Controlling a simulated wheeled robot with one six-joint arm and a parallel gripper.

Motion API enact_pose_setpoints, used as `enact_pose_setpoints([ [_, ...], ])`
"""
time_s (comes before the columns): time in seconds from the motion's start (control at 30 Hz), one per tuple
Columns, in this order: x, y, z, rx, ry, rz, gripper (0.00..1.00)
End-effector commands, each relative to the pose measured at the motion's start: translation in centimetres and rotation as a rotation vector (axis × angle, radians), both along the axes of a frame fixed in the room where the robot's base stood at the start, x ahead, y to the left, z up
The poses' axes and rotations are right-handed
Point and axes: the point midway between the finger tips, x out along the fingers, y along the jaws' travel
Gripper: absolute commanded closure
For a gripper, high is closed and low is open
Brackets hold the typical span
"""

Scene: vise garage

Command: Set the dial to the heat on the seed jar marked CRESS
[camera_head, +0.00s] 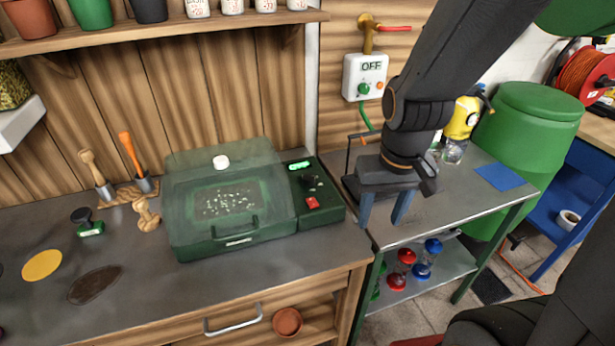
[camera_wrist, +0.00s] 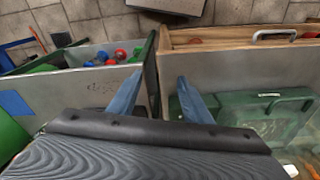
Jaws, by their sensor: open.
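The green propagator box (camera_head: 235,245) with a clear lid stands on the bench. Its panel on the right has a black dial (camera_head: 310,182), a lit green display (camera_head: 300,165) and a red switch (camera_head: 313,203). The display's digits are too small to read. Several white seed jars (camera_head: 232,7) with red print stand on the shelf, cut by the top edge; I cannot tell which is CRESS. My gripper (camera_head: 384,212) is open and empty, pointing down to the right of the panel, above the metal side table. In the wrist view, the box (camera_wrist: 235,115) lies right of the open fingers (camera_wrist: 157,92).
A control box reading OFF (camera_head: 365,77) hangs on the wall behind my arm. The metal side table (camera_head: 450,200) holds a blue sheet (camera_head: 498,177) and, below, several sand timers (camera_head: 405,265). Hand tools (camera_head: 132,155) stand left of the propagator.

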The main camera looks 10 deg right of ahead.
Motion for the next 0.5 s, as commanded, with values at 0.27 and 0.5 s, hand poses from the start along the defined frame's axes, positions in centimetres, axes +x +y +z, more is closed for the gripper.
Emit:
enact_pose_setpoints([
  [0.27,0.0,0.0,0.0,0.0,0.0,0.0,0.54],
  [0.5,4.8,1.7,0.4,-0.001,0.018,0.047,0.54],
])
